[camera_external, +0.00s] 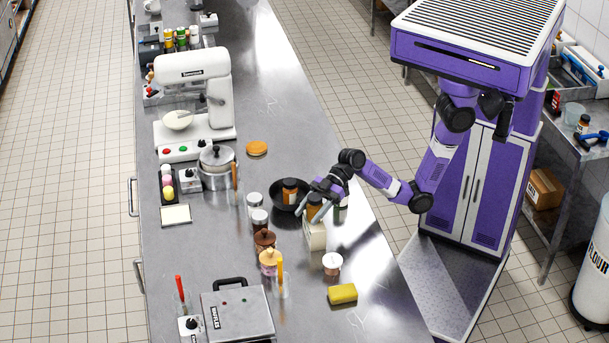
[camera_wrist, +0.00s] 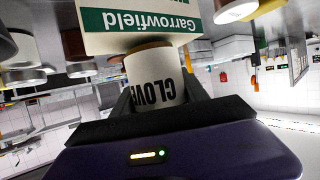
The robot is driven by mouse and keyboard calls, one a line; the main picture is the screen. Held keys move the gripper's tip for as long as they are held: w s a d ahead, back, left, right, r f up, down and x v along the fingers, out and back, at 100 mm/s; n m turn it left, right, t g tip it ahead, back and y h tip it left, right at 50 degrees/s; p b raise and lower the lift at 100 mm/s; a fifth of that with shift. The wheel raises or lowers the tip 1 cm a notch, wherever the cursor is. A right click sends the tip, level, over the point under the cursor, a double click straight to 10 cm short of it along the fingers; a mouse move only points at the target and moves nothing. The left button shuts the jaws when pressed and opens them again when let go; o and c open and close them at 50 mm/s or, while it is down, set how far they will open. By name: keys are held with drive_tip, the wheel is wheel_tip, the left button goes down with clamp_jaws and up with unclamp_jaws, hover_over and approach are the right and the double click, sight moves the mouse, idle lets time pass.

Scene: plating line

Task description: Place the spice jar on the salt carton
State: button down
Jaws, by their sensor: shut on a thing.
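The spice jar (camera_external: 314,211), brown with a pale label, is held between the fingers of my gripper (camera_external: 322,203). In the wrist view, which is upside down, the jar (camera_wrist: 156,78) shows a white label reading "CLOV". The salt carton (camera_external: 315,236), white and box-shaped, stands on the steel counter directly under the jar. In the wrist view the carton (camera_wrist: 140,40) shows a green band reading "Garrowfield". The jar is upright over the carton's top; I cannot tell for sure whether they touch. My fingers partly hide the jar's sides.
A yellow sponge (camera_external: 342,294) lies nearer. The counter's right strip (camera_external: 375,270) is clear.

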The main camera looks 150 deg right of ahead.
drive_tip(key=shift+f, duration=0.1)
drive_tip(key=c, duration=0.6)
unclamp_jaws()
drive_tip(key=shift+s+r, duration=0.2)
drive_tip(key=v, duration=1.1)
drive_tip(key=shift+s+r, duration=0.15)
drive_tip(key=shift+s, duration=0.1)
